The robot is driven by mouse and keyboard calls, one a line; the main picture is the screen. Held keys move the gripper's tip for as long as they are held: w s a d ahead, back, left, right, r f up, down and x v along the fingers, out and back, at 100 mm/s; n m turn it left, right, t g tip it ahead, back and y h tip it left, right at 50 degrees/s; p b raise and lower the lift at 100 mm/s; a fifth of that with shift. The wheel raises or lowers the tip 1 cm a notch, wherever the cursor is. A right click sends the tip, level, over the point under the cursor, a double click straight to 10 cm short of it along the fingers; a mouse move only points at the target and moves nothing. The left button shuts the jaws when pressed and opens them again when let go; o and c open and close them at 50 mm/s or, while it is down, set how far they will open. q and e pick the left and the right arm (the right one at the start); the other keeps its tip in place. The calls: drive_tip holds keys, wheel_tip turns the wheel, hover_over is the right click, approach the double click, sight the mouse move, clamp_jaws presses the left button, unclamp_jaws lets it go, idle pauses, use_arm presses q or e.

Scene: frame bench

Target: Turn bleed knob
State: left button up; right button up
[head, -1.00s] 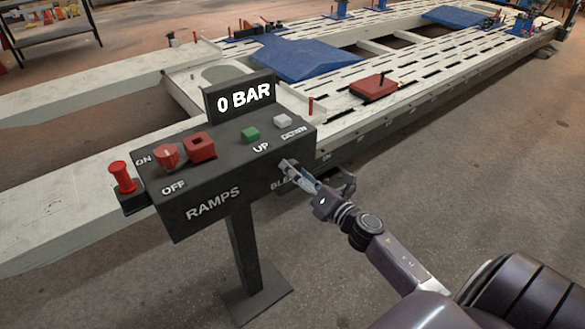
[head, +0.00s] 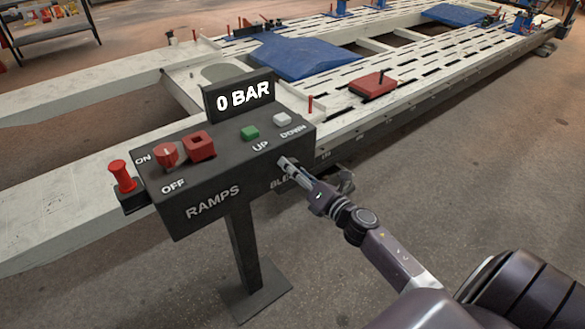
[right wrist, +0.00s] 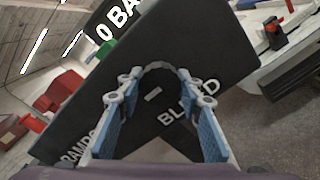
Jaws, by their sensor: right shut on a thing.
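The bleed knob (right wrist: 158,82) is a dark round knob with a scalloped edge and a small light mark, on the front of the black control box (head: 228,180) beside the word BLEED. My right gripper (right wrist: 162,88) is shut on it, with the blue-padded fingers on either side. In the head view my right gripper (head: 287,166) reaches the right end of the box front and hides the knob. The display (head: 243,96) on top reads 0 BAR. My left gripper is in neither view.
The box top carries a red rotary switch (head: 166,155), a red square button (head: 199,146), a green button (head: 250,133) and a white button (head: 282,119). A red plunger (head: 123,176) stands at its left. The pale frame bench (head: 420,62) lies behind; the floor at right is clear.

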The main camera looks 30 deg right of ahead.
drive_tip(key=shift+m, duration=0.3)
drive_tip(key=m+p, duration=0.1)
drive_tip(key=m, duration=0.2)
drive_tip(key=shift+m, duration=0.3)
drive_tip(key=m+p, duration=0.2)
drive_tip(key=m, duration=0.2)
drive_tip(key=m+p, duration=0.2)
drive_tip(key=m, duration=0.3)
drive_tip(key=shift+m, duration=0.4)
drive_tip(key=shift+m+p, duration=0.5)
drive_tip(key=shift+m, duration=1.4)
